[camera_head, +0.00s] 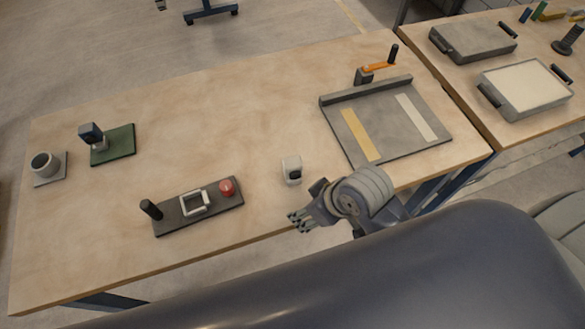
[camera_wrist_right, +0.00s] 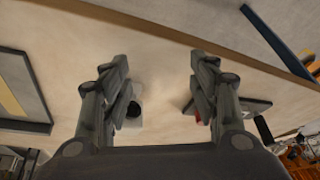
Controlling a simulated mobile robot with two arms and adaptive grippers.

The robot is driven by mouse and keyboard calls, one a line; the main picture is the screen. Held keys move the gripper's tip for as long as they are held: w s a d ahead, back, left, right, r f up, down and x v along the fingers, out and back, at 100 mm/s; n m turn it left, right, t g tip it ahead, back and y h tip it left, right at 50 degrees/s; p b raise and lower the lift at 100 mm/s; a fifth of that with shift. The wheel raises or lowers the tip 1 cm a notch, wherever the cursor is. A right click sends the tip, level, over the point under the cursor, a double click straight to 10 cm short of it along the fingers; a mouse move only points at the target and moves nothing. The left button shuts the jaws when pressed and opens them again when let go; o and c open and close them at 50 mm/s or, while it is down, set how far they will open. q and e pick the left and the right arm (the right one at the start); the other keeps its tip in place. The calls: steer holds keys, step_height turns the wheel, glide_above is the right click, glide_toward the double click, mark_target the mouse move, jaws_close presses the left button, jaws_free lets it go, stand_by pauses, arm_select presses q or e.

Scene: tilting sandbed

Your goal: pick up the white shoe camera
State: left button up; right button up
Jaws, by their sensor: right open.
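The white shoe camera (camera_head: 292,169) is a small white block with a dark round lens. It stands on the wooden table near the front edge. My right gripper (camera_head: 300,219) is in front of it and apart from it, by the table's front edge. In the right wrist view the white shoe camera (camera_wrist_right: 133,112) shows partly behind the left finger of my right gripper (camera_wrist_right: 160,88). The fingers are wide apart with nothing held between them. My left gripper is not in either view.
A dark plate (camera_head: 170,224) with a black knob, a white frame and a red button lies left of the camera. A grey tray (camera_head: 385,137) with two strips lies to the right. Green (camera_head: 122,150) and grey (camera_head: 43,181) stands are far left. The table's middle is clear.

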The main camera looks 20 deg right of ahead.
steer(key=w+a+r+n+g+y, duration=0.1)
steer(key=w+a+r+n+g, duration=0.1)
steer(key=w+a+r+n, duration=0.35)
step_height(320, 180, up, 3)
steer(key=n+g+h, duration=0.2)
steer(key=n+h, duration=0.1)
steer(key=n, duration=0.4)
glide_above(293, 162)
steer(key=shift+s+r+m, duration=0.1)
steer(key=shift+s+m, duration=0.1)
steer(key=shift+m, duration=0.05)
steer(key=shift+d+h, duration=0.1)
steer(key=shift+h, duration=0.2)
step_height(293, 162, down, 5)
steer(key=shift+w+f+p, duration=0.1)
steer(key=shift+p, duration=0.25)
step_height(293, 162, down, 4)
steer(key=shift+w+f+p, duration=0.1)
steer(key=shift+p, duration=0.6)
steer(key=shift+f, duration=0.55)
steer(key=c, duration=1.2)
